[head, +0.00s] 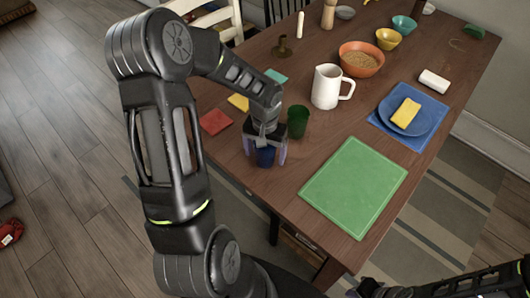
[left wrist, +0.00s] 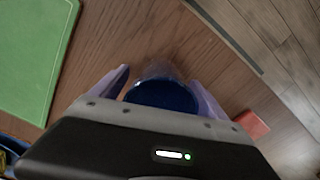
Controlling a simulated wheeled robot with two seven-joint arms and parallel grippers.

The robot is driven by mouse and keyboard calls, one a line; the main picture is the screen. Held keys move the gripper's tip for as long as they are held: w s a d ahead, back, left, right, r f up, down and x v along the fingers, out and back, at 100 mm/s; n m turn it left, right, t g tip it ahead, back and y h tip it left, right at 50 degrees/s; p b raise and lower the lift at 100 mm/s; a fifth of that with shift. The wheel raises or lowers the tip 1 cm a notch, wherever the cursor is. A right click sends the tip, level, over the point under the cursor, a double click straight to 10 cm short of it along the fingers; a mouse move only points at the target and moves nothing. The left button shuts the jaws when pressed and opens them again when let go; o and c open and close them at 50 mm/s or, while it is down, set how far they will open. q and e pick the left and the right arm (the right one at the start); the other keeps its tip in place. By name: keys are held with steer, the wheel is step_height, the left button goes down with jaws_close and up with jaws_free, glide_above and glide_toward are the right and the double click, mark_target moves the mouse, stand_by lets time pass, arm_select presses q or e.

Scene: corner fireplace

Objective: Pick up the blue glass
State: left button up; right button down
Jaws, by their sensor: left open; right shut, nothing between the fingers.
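The blue glass (head: 265,157) stands on the wooden table near its left front edge, largely hidden by my left gripper in the head view. My left gripper (head: 265,155) points down over it, with one finger on each side. In the left wrist view the dark blue glass (left wrist: 162,95) shows between the two purple fingers of the left gripper (left wrist: 163,88). The fingers are open, with a small gap visible beside the glass. My right arm shows at the bottom right of the head view, but its fingertips cannot be made out.
A green glass (head: 298,121) stands close to the right of my left gripper. A green mat (head: 354,187) lies to the right, and a red cloth square (head: 215,122) to the left.

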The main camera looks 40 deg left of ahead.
arm_select(q)
steer(key=c, duration=1.6)
